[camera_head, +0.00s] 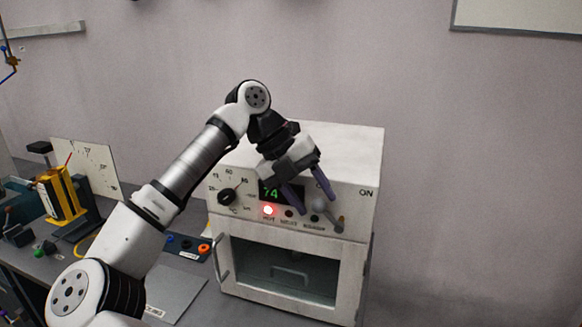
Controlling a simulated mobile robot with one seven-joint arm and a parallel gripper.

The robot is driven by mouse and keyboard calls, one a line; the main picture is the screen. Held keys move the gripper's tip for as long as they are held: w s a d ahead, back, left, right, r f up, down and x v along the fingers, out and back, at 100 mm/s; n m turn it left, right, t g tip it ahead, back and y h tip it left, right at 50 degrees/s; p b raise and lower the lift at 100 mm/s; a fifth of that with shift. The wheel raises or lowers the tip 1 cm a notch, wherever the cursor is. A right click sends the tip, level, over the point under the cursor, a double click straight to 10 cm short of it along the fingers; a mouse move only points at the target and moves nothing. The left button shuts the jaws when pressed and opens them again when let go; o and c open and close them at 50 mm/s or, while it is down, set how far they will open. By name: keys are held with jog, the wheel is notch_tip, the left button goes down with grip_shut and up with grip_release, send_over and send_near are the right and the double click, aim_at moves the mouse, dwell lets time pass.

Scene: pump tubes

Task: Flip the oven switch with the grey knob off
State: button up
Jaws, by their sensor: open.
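The white oven (371,200) stands on the bench in the head view. On the right of its panel is a switch with a grey knob (320,206); its lever leans toward the lower right, near the "ON" lettering (365,193). My gripper (316,204) is open, with two purple-grey fingers pointing down in front of the panel, close to the grey knob. I cannot tell whether a finger touches the knob. A red lamp (268,210) is lit, and the green display reads 74, partly hidden by my gripper.
A black dial (228,197) is on the left of the panel. The oven's glass door (285,270) is shut, with a handle at its left (221,258). A yellow device (62,195) and a white scale plate (85,167) stand on the bench at the left.

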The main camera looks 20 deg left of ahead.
jog(key=v, duration=1.1)
jog(key=shift+b, duration=0.45)
